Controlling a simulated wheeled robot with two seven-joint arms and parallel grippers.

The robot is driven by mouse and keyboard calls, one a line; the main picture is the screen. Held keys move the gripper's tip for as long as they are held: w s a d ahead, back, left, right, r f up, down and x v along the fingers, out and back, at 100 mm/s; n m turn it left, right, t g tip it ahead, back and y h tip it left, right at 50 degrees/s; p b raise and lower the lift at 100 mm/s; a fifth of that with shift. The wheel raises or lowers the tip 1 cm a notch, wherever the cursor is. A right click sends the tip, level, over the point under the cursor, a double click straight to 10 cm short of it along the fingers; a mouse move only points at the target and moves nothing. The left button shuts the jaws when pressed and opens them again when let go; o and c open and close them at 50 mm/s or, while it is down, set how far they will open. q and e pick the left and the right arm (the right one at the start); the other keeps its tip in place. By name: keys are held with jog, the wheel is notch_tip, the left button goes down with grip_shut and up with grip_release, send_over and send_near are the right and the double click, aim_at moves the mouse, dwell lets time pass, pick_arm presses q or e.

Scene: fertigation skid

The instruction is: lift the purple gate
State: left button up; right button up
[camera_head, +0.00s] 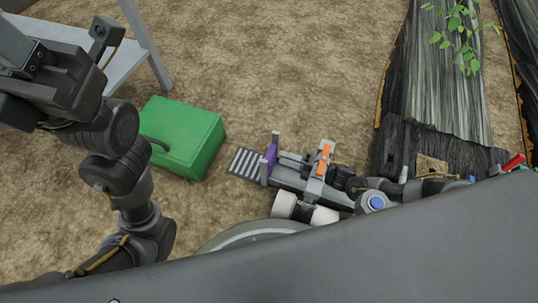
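The purple gate (269,157) is a small upright plate between grey posts at the left end of a grey channel (295,181), beside a slatted grey grate (246,162). My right gripper (300,162) reaches in from the right, low over the channel and close to the gate. Its fingertips are small and mix with the grey parts, so I cannot tell whether they touch the gate or are open. My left arm stands at the left, away from the gate. Its hand (58,82) is at the upper left, and its fingers cannot be made out.
A green box (182,138) with a dark handle stands left of the grate. An orange part (323,160) sits on a pale upright over the channel. White cylinders (300,209) lie in front. A grey table (84,52) is at the upper left, and a planted bed (445,85) at the right.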

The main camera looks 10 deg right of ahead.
aim_at(270, 152)
jog(key=b+x, duration=0.2)
jog(key=x, duration=0.4)
jog(key=shift+w+a, duration=0.2)
grip_shut()
